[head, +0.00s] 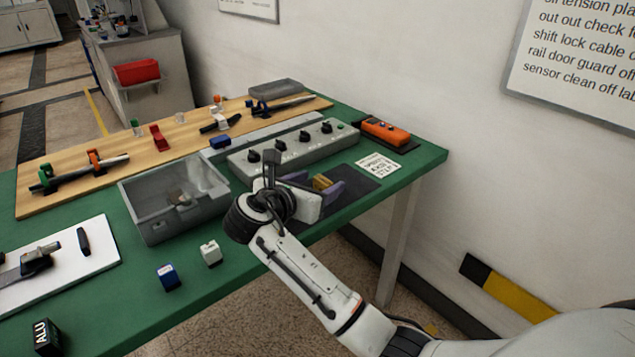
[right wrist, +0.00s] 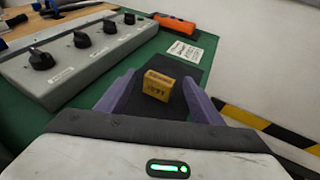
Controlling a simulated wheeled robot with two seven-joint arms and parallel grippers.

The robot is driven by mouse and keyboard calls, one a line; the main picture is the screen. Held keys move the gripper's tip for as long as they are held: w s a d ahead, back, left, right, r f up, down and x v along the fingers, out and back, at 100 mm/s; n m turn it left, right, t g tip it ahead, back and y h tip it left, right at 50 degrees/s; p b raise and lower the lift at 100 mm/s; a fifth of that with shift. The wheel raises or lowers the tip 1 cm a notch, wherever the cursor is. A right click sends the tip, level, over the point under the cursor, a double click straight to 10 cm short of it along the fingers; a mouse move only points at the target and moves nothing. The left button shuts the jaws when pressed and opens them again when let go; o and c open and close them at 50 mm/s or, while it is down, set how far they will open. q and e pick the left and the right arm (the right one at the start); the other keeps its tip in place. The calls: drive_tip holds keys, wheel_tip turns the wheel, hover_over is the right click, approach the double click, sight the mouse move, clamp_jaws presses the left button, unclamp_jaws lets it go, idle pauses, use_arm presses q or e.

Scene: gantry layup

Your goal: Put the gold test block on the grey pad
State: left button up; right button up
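The gold test block (head: 322,183) is a small box with dark lettering on its face. It also shows in the right wrist view (right wrist: 158,85), between my right gripper's fingers. The dark grey pad (head: 354,178) lies flat on the green table, and the block appears to be on it; its underside contact is hard to see. My right gripper (right wrist: 160,95) has purple fingers, spread on both sides of the block, with visible gaps. In the head view my right wrist hides part of the pad. My left gripper is not in view.
A grey control box with black knobs (head: 293,147) stands behind the pad. A grey bin (head: 150,222) is to the left. An orange device (head: 385,132) and a printed card (head: 379,165) lie near the pad. Small blocks (head: 168,277) stand at the front edge.

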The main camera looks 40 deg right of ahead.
drive_tip(key=shift+r, duration=0.1)
drive_tip(key=p+v, duration=0.1)
drive_tip(key=v, duration=1)
drive_tip(key=shift+a+r, duration=0.15)
drive_tip(key=shift+s+a+r+p, duration=0.1)
drive_tip(key=shift+s+a+p, duration=0.1)
drive_tip(key=shift+a+p, duration=0.1)
